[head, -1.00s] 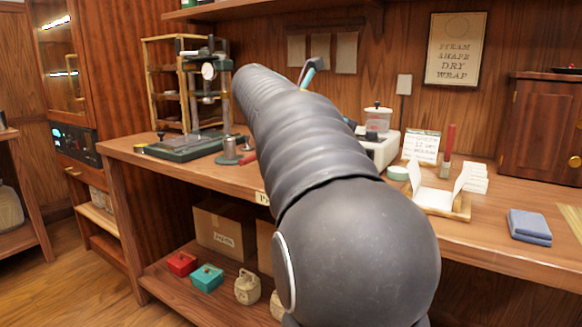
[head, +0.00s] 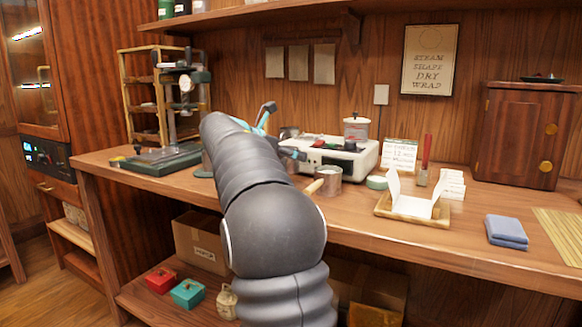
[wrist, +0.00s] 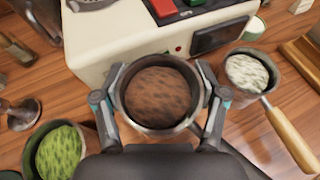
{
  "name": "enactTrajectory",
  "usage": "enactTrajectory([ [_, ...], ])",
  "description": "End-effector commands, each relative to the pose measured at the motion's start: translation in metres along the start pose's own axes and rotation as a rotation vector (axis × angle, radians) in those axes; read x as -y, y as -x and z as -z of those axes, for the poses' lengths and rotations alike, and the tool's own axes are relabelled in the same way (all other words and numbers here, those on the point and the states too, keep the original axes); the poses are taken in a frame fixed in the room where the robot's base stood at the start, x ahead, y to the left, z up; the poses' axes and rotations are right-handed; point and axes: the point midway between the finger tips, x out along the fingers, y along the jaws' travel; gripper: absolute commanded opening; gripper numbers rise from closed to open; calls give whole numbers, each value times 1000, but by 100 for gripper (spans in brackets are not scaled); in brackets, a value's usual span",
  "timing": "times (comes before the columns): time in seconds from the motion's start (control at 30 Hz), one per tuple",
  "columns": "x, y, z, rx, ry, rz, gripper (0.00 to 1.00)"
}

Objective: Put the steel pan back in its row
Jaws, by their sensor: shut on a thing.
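In the wrist view my gripper (wrist: 161,92) is shut around a round grey steel pan (wrist: 127,118) holding dark brown tea. The pan looks level, in front of the white machine; whether its base touches the bench is hidden. At lower left is a pan of green leaves (wrist: 62,150). At right is a pan of pale leaves (wrist: 247,71) with a wooden handle; it also shows in the head view (head: 328,174). The held pan is between these two. In the head view my arm hides most of the gripper and the held pan.
The white machine (head: 352,159) stands close behind, with a lidded jar (head: 356,129) on it. A press with a green base (head: 160,160) is at left. A wooden tray (head: 385,208) with white paper and a blue cloth (head: 506,229) are at right.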

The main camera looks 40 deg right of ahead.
Motion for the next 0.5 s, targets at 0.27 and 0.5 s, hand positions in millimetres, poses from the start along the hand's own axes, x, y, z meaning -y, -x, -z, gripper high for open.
enactTrajectory([
  [0.27, 1, -13, 32, -1, 1, 1, 26],
  [0.5, 1, -13, 32, 0, 0, 0, 26],
])
